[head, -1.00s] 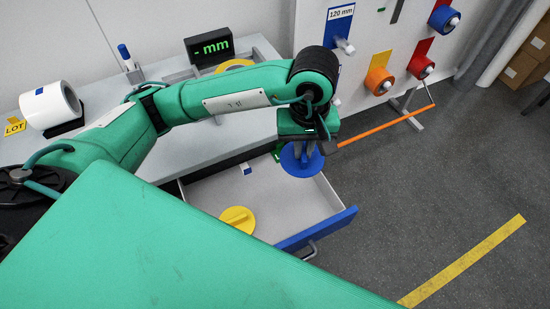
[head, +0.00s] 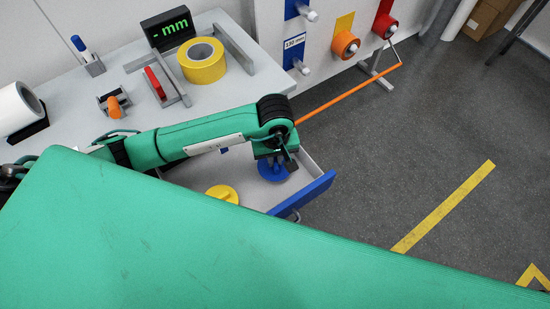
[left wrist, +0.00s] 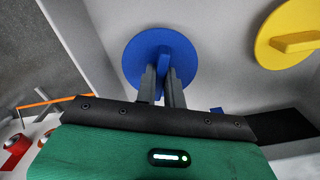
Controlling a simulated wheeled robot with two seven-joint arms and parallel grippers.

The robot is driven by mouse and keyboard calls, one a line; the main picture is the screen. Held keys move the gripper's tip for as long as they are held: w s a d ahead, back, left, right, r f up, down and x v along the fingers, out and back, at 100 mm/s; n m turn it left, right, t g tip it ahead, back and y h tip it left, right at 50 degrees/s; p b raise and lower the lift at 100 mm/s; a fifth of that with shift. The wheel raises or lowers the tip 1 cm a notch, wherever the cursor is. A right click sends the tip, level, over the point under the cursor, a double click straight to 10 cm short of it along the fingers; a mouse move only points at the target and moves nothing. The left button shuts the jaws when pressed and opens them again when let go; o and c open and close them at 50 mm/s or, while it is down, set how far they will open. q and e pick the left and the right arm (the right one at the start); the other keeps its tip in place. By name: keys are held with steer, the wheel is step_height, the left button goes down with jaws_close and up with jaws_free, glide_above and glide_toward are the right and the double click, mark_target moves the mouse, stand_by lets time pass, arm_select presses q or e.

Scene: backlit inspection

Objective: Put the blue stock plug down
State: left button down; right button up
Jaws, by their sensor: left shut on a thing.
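The blue stock plug (head: 272,172) is a round disc with a raised grip bar. It is low in the open drawer (head: 318,192) in the head view; I cannot tell whether it touches the drawer floor. My left gripper (head: 277,163) is over the plug. In the left wrist view its fingers (left wrist: 162,88) are shut on the bar of the blue plug (left wrist: 145,58). A yellow plug (head: 222,193) lies in the same drawer to the left, and it also shows in the left wrist view (left wrist: 285,30). My right gripper is not in view.
The drawer's blue front is at the right. On the bench above are yellow tape (head: 203,62), a gauge with a display (head: 167,28) and a white roll (head: 18,108). An orange bar (head: 350,92) slants from the arm's upper right.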

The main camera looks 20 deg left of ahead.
mark_target(275, 160)
arm_select(q)
steer(key=shift+f, duration=0.55)
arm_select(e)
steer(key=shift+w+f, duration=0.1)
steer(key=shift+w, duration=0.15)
